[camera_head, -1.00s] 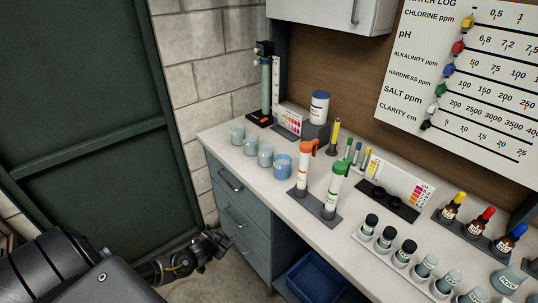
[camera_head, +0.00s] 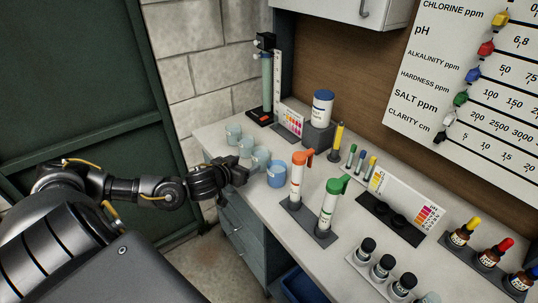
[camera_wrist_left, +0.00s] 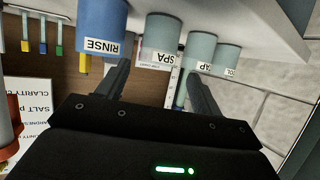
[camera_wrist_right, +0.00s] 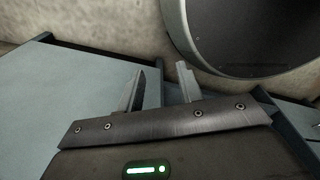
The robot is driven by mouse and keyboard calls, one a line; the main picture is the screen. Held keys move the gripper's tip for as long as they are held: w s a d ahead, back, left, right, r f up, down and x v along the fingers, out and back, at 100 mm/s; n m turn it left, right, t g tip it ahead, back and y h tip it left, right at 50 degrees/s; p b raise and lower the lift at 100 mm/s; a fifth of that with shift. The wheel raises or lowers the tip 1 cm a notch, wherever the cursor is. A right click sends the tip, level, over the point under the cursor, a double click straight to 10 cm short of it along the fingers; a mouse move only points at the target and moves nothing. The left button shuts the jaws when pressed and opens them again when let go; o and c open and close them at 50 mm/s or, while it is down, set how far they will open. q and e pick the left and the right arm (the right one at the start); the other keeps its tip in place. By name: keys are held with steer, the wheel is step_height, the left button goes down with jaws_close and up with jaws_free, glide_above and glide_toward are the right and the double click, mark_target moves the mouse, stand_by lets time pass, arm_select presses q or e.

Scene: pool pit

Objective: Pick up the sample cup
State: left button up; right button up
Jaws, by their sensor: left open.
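A row of pale translucent cups stands at the left end of the counter, with a blue cup (camera_head: 276,174) at its near end. In the left wrist view, which is upside down, the labels read RINSE on the blue cup (camera_wrist_left: 101,22), then SPA cup (camera_wrist_left: 165,35), TAP cup (camera_wrist_left: 200,48) and a partly cut label ending in "OL" on the farthest cup (camera_wrist_left: 227,58). My left gripper (camera_head: 243,176) is open and empty at the counter's left edge, apart from the cups. Its fingers point toward the SPA cup. My right gripper (camera_wrist_right: 162,85) is open and empty.
Orange-capped (camera_head: 299,170) and green-capped tubes (camera_head: 331,200) stand in holders right of the blue cup. A stand with a tall tube (camera_head: 266,85) is behind the cups. Dark-capped vials (camera_head: 383,266) are in the right foreground. Drawers (camera_head: 243,233) lie below the counter.

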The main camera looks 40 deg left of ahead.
mark_target(264, 153)
arm_select(q)
steer(key=shift+w+r, duration=0.15)
steer(key=shift+r, duration=0.05)
steer(key=x, duration=0.1)
steer(key=p+x, duration=0.1)
steer(key=shift+w+r, duration=0.15)
steer(key=shift+w, duration=0.2)
steer(key=shift+x, duration=1.15)
steer(key=shift+w+f, duration=0.15)
steer(key=shift+f, duration=0.1)
steer(key=shift+w, duration=0.1)
steer(key=p+x, duration=0.1)
steer(key=x, duration=0.4)
steer(key=shift+f, duration=0.1)
arm_select(e)
steer(key=shift+s+r, duration=0.35)
steer(key=shift+r, duration=0.25)
steer(key=shift+s+r, duration=0.3)
steer(key=shift+r, duration=0.3)
arm_select(q)
steer(key=c, duration=0.8)
